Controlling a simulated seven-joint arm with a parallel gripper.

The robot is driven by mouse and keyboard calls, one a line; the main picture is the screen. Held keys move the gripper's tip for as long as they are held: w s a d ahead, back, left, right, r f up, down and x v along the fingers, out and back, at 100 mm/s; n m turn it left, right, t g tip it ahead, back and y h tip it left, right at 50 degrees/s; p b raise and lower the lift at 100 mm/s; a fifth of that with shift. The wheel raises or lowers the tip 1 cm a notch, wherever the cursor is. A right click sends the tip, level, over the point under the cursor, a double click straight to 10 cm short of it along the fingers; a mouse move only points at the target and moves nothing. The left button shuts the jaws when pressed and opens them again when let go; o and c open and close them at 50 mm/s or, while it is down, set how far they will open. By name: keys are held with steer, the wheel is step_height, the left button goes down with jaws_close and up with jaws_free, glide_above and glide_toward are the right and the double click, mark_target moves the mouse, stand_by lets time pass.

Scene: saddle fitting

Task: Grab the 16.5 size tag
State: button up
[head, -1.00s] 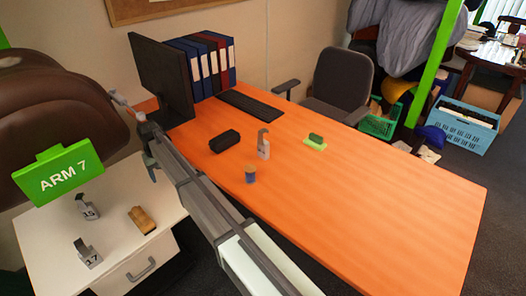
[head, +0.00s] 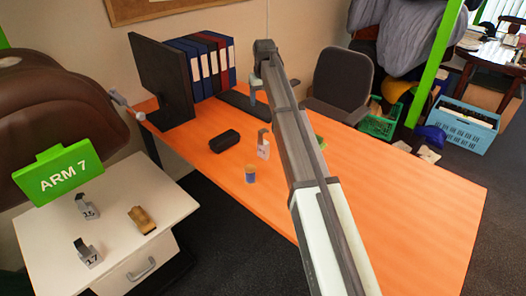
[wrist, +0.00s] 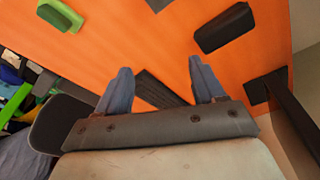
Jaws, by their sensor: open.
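A grey and white size tag (head: 263,146) stands upright on the orange desk; its label is too small to read for sure. Two similar tags stand on the white cabinet at left: one seems to read 15 (head: 86,208), the other 17 (head: 87,253). My gripper (head: 254,92) is open and empty above the back of the desk, beyond the desk tag. In the wrist view its fingers (wrist: 158,72) are spread above the keyboard. A grey piece at the top edge there (wrist: 157,4) may be the desk tag, mostly cut off.
The desk holds a black case (head: 225,140), a small blue-tan jar (head: 250,174), a keyboard (wrist: 160,92), a monitor (head: 162,80) and binders (head: 205,62). A green block (wrist: 60,15) shows in the wrist view. A brown block (head: 142,219) is on the cabinet. The front desk is clear.

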mark_target(263, 130)
steer(key=s+n+g, duration=0.2)
steer(key=s+n, duration=0.2)
steer(key=n, duration=0.1)
step_height(263, 130, down, 13)
steer(key=shift+s+f, duration=0.1)
steer(key=shift+f, duration=0.05)
stand_by(0.8)
steer(key=shift+c, duration=0.2)
jaws_close()
